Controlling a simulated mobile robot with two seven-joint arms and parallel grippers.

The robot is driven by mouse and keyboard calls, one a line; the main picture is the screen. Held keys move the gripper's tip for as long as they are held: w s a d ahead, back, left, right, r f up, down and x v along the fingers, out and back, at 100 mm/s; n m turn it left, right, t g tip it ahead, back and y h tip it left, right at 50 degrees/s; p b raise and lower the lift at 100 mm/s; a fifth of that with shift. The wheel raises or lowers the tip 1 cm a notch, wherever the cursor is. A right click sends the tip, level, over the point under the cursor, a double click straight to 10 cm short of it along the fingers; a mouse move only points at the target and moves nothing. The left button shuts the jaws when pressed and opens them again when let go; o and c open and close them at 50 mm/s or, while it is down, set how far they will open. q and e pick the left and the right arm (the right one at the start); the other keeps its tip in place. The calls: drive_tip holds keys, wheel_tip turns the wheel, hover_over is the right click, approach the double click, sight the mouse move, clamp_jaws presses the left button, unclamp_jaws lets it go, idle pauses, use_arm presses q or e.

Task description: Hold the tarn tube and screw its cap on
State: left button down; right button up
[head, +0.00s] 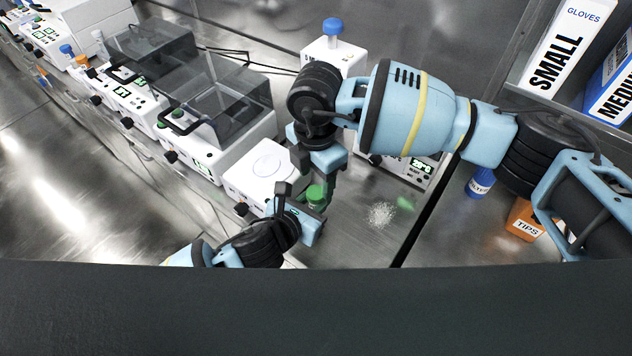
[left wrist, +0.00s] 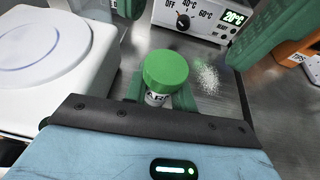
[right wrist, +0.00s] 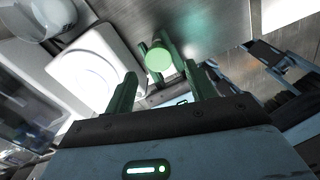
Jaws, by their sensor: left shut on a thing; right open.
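The tarn tube (left wrist: 157,99), with a partly visible label, stands between the green fingers of my left gripper (left wrist: 160,92), which is shut on it. The green cap (left wrist: 166,69) sits on top of the tube; whether it is threaded cannot be told. The cap also shows in the head view (head: 316,193) and in the right wrist view (right wrist: 158,58). My right gripper (right wrist: 160,85) is open and empty, its two fingers apart above the cap. The lower part of the tube is hidden by my left gripper.
A white device with a round plate (head: 262,167) stands just left of the grippers. A heater with dial and display (left wrist: 205,18) stands behind. White grains (head: 382,214) lie on the metal bench to the right. An orange tips box (head: 524,220) and a blue bottle (head: 480,183) stand farther right.

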drive_tip(key=shift+r, duration=0.15)
drive_tip(key=shift+c, duration=0.3)
drive_tip(key=n, duration=0.5)
drive_tip(key=shift+r, duration=0.2)
drive_tip(key=n, duration=0.6)
drive_tip(key=shift+r, duration=0.3)
drive_tip(key=n, duration=0.6)
drive_tip(key=shift+r, duration=0.3)
drive_tip(key=n, duration=0.5)
drive_tip(key=shift+r, duration=0.2)
drive_tip(key=n, duration=0.6)
drive_tip(key=shift+r, duration=0.3)
drive_tip(key=n, duration=0.5)
drive_tip(key=shift+r, duration=0.2)
drive_tip(key=n, duration=0.4)
drive_tip(key=shift+r+n, duration=0.2)
drive_tip(key=shift+n, duration=0.1)
drive_tip(key=n, duration=0.6)
drive_tip(key=shift+r, duration=0.25)
